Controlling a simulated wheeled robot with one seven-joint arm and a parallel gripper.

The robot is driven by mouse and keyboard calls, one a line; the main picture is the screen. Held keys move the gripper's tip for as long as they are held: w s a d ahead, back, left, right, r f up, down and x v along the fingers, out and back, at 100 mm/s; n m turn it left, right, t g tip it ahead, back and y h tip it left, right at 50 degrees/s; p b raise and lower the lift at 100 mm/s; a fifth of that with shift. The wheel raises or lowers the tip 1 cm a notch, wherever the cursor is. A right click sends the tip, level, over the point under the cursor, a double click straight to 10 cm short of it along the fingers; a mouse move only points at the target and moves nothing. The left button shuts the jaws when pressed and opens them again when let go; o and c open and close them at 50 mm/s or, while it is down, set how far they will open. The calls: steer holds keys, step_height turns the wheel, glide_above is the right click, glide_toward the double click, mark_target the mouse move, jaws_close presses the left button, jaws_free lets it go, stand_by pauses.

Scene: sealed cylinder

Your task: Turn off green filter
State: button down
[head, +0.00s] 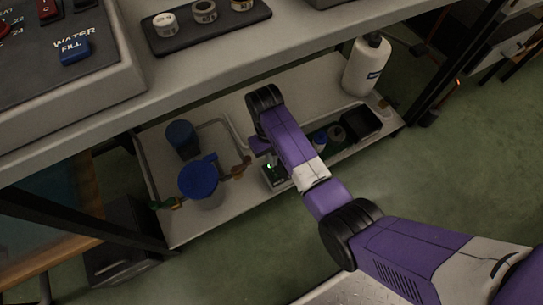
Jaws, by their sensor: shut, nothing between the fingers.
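A canister with a blue lid (199,179) stands on the lower shelf, with a darker blue cylinder (182,139) behind it. A small green handle (164,204) sits on the pipework at the shelf's front left. An orange-brown fitting (240,168) is on the pipe to the right of the canister. A small dark box with a green light (270,168) is right of that fitting. My gripper (269,158) hangs down close to this box, mostly hidden by my purple arm, and looks shut and empty. I cannot tell which part is the green filter's switch.
The upper bench (180,80) overhangs the lower shelf (221,218). A white bottle (366,66) and a black bin (361,123) stand at the shelf's right. A control panel (65,60) and a tray of small jars (207,24) are above.

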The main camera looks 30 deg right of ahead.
mark_target(274, 178)
steer(key=f+b, duration=0.1)
steer(key=f, duration=0.2)
steer(key=s+f+b, duration=0.1)
steer(key=f+b, duration=0.2)
steer(key=f, duration=0.2)
steer(key=shift+s+f, duration=0.2)
steer(key=shift+f, duration=0.15)
steer(key=shift+s+t+p, duration=0.2)
steer(key=shift+t+p, duration=0.1)
steer(key=shift+p, duration=0.2)
steer(key=shift+w+f, duration=0.1)
steer(key=shift+f, duration=0.2)
steer(key=shift+w, duration=0.15)
